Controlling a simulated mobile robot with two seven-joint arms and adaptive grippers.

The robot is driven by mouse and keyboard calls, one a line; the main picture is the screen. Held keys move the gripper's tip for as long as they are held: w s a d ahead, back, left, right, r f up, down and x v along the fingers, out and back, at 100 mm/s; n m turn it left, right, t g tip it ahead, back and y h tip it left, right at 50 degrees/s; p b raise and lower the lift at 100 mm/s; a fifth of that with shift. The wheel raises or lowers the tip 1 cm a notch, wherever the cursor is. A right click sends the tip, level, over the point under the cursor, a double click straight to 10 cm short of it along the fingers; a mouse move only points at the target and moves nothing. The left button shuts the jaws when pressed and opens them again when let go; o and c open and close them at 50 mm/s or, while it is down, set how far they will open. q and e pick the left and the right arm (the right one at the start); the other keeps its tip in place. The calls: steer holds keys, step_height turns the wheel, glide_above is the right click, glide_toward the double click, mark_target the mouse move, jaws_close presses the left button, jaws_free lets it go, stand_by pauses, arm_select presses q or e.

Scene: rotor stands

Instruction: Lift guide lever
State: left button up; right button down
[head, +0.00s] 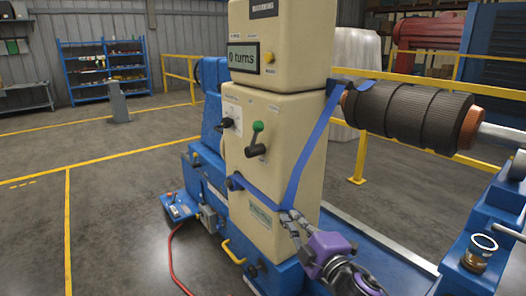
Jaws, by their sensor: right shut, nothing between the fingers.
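A green-knobbed lever (255,139) sticks up from a black base on the front of the cream machine cabinet (270,110). To its left is a small black handle (226,122) on a light panel. I cannot tell from the picture which is the guide lever. My right gripper (289,217), with a purple body behind it, is shut and empty near the cabinet's lower corner, below and right of the green knob. It overlaps the blue strap (311,150) in the picture; I cannot tell whether they touch. My left gripper is out of view.
A dark ribbed rotor (408,112) with copper ends extends right from the cabinet. A display reading "0 turns" (244,56) is above the levers. Yellow rails (362,150) are behind; floor at left is mostly clear.

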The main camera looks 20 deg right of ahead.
mark_target(260, 131)
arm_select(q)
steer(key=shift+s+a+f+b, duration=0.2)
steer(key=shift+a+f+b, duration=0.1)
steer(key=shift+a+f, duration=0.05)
arm_select(e)
steer(key=w+r+n+t, duration=0.1)
steer(key=w+r+n, duration=0.1)
steer(key=r, duration=0.4)
steer(key=w+a+r+n+t+y, duration=0.1)
steer(key=r+n, duration=0.1)
steer(key=r, duration=0.5)
steer(key=shift+w+r, duration=0.15)
steer(key=shift+w, duration=0.2)
steer(key=x, duration=0.4)
steer(key=p+x, duration=0.1)
steer(key=x, duration=0.7)
steer(key=shift+w+a+r, duration=0.2)
steer(key=shift+w+r, duration=0.05)
steer(key=shift+r, duration=0.2)
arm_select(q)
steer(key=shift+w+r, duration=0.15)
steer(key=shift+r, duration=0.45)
arm_select(e)
steer(key=shift+w+a, duration=0.15)
steer(key=shift+w, duration=0.5)
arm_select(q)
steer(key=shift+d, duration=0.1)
arm_select(e)
steer(key=shift+r, duration=0.15)
